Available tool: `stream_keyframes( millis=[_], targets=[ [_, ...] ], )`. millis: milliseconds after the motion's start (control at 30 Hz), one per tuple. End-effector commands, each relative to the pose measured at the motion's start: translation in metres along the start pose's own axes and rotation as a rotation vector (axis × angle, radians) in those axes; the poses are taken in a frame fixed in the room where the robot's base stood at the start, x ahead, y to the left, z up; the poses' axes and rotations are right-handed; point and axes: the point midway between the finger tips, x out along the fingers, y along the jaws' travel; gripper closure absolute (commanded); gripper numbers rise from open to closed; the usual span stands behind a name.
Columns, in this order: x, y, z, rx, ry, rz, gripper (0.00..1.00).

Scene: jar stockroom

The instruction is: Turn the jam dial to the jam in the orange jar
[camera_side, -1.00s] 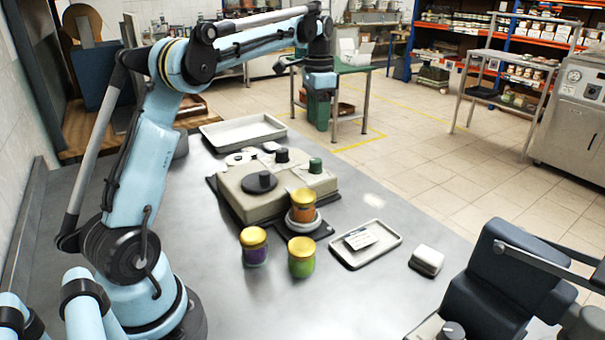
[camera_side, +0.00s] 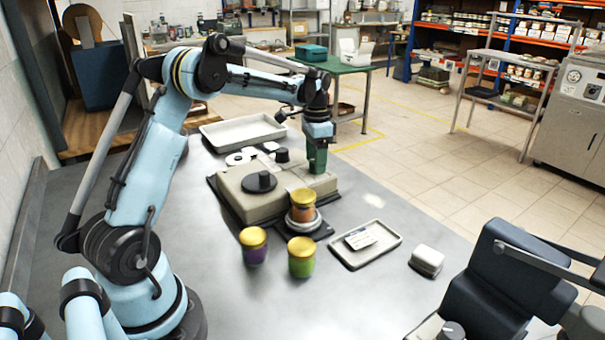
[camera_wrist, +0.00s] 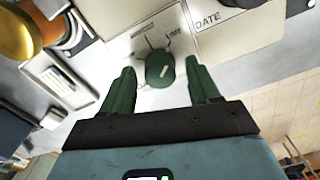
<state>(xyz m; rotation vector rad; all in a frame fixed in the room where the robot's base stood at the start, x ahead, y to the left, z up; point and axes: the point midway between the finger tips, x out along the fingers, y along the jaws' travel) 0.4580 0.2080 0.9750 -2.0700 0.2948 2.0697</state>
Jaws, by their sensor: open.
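The jam dial (camera_wrist: 160,71) is a dark green round knob with a white mark, on the pale machine (camera_side: 240,205). Small labels and lines surround it in the wrist view, too small to read surely. My gripper (camera_wrist: 160,66) is open, its two green fingers on either side of the dial with gaps to it. In the side view my gripper (camera_side: 317,163) is down at the machine's right back corner and hides the dial. The orange jar (camera_side: 303,213) with a gold lid stands on a round pale stand at the machine's front. It also shows in the wrist view (camera_wrist: 46,22).
A purple jar (camera_side: 254,255) and a green jar (camera_side: 302,264) stand in front of the machine. A tray with a card (camera_side: 391,251) and a white block (camera_side: 427,258) lie to the right.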

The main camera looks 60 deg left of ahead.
Motion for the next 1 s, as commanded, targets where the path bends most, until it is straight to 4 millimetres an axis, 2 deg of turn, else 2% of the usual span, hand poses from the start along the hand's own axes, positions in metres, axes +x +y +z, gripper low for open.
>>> stream_keyframes(
  millis=[367,733,1000],
  targets=[
    [0.0056,0.0,0.0001,0.0,0.0,0.0,0.39],
    [0.0053,0.0001,0.0,0.0,0.0,0.0,0.95],
    [0.0052,0.0003,0.0,-0.03,0.0,0.001,0.95]
  ],
)
